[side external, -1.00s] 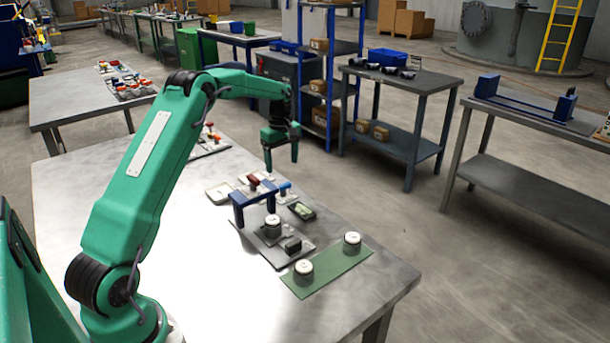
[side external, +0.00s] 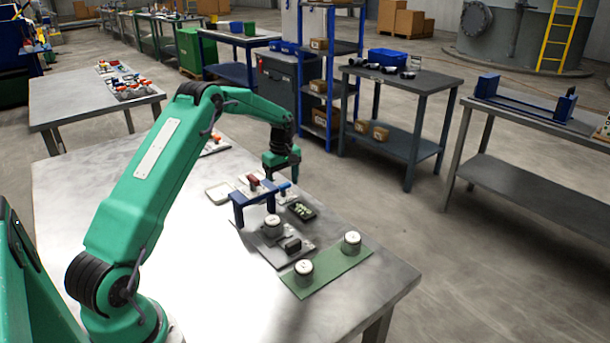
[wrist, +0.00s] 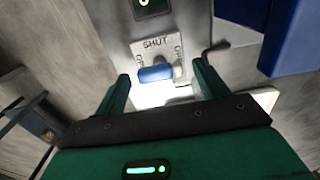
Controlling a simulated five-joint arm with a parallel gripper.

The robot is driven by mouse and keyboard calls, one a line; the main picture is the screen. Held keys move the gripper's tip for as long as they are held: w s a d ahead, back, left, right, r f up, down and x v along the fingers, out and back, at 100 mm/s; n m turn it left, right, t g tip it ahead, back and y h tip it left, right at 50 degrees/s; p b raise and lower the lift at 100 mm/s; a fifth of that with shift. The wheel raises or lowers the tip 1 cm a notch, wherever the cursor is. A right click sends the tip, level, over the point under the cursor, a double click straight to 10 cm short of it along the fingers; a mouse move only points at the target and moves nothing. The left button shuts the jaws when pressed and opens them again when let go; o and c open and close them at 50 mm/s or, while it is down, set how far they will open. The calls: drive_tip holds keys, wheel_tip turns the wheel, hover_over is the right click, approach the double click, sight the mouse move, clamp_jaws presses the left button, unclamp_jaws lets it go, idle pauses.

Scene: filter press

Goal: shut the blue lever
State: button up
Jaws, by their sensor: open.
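The blue lever (wrist: 155,74) sits on a pale plate (wrist: 150,50) marked SHUT in the wrist view, with smaller side lettering that I cannot read surely. Its blue handle lies crosswise below the word SHUT. In the side external view the blue lever (side external: 285,186) is partly hidden below my gripper (side external: 282,176). In the wrist view my gripper (wrist: 161,75) is open, with one finger on each side of the lever. I see gaps between the fingers and the handle. I cannot tell its exact height over the plate.
A red lever (side external: 253,181) stands left of the blue one. A blue bracket (side external: 254,197) stands close in front. A dark tray (side external: 302,210) of pale pieces lies to the right. Two round weights (side external: 304,269) sit on a green mat (side external: 330,273).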

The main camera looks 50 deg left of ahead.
drive_tip(key=c, duration=1)
